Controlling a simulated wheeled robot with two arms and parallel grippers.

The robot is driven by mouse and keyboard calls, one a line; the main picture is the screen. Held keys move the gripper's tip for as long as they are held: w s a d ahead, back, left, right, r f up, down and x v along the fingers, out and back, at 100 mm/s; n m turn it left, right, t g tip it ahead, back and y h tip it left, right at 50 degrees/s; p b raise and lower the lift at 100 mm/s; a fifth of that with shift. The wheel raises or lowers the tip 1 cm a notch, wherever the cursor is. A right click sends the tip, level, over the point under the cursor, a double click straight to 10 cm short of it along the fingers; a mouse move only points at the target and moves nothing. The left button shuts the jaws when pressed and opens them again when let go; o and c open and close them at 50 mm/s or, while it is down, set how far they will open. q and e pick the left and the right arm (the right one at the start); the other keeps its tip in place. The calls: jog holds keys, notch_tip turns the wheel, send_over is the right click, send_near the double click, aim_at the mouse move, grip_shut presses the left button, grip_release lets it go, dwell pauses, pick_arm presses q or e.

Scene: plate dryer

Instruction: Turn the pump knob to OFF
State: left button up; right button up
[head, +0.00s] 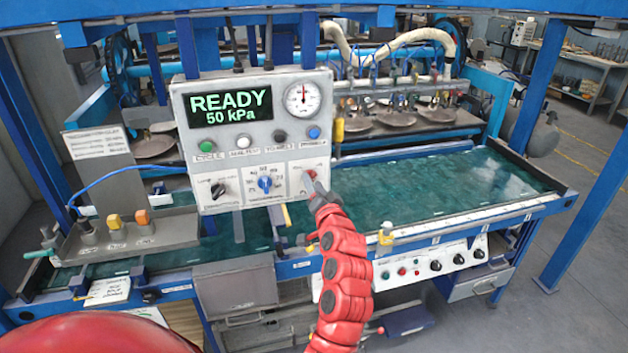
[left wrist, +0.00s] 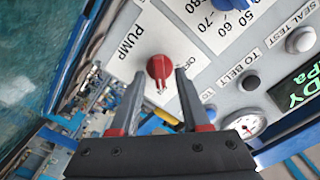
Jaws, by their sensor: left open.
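The red pump knob (left wrist: 160,66) is on a white plate beside the word PUMP in the left wrist view. An OFF label is partly visible beside it, partly covered by a finger. I cannot tell surely which mark the knob points at. My left gripper (left wrist: 160,76) is open, its two fingers reaching toward the knob, one on each side; contact is not clear. In the head view the knob (head: 309,175) is at the lower right of the control panel (head: 240,135), with my left gripper (head: 317,187) right in front. My right gripper is not in view.
Beside the pump knob are a blue dial (head: 264,184) and a black knob (head: 219,190). A row of buttons, a pressure gauge (head: 303,98) and a screen (head: 229,107) reading READY 50 kPa are above. A green belt (head: 440,190) runs behind the panel.

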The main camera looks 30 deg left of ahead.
pick_arm(q)
jog(key=shift+w+a, duration=0.15)
grip_shut()
dwell(0.4)
